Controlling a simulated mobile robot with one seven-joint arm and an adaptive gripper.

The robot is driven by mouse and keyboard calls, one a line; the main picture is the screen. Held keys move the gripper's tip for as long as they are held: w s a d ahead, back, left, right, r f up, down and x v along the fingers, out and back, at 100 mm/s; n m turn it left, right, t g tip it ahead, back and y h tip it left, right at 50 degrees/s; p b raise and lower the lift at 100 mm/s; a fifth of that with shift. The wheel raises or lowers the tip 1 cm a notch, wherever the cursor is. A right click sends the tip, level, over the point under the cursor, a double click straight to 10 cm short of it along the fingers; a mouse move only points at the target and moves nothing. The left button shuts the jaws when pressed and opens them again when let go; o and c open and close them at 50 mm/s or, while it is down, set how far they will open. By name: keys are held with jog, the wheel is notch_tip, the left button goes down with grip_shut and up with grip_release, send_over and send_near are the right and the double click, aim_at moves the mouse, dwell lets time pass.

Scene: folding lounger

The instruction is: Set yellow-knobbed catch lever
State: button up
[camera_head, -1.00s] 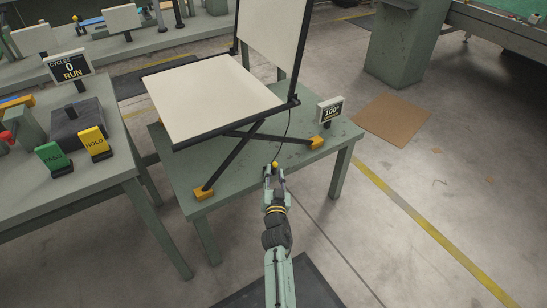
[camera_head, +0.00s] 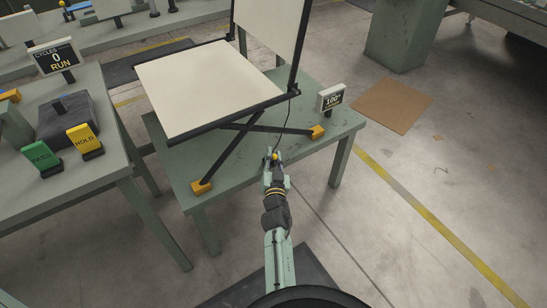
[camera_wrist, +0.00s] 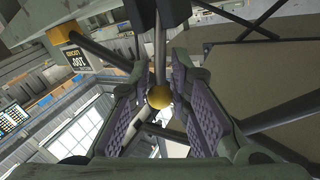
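The folding lounger has a cream seat panel (camera_head: 205,88), an upright cream back panel (camera_head: 268,28) and dark crossed legs in orange feet (camera_head: 201,187) on a green table. The catch lever's yellow knob (camera_head: 275,156) is at the lounger's near right side, at the end of a dark rod. My gripper (camera_head: 274,157) is at the knob. In the wrist view, the yellow knob (camera_wrist: 159,97) sits between the two purple-padded fingers of my gripper (camera_wrist: 158,105). The fingers are apart, with a gap visible on each side of the knob.
A small sign (camera_head: 331,97) reading 100° stands on the green table (camera_head: 225,175), right of the lounger. The left table carries a green PACK block (camera_head: 42,158), a yellow HOLD block (camera_head: 84,139) and a CYCLES 0 RUN display (camera_head: 56,58). The floor at right is open.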

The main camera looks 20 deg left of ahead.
grip_shut()
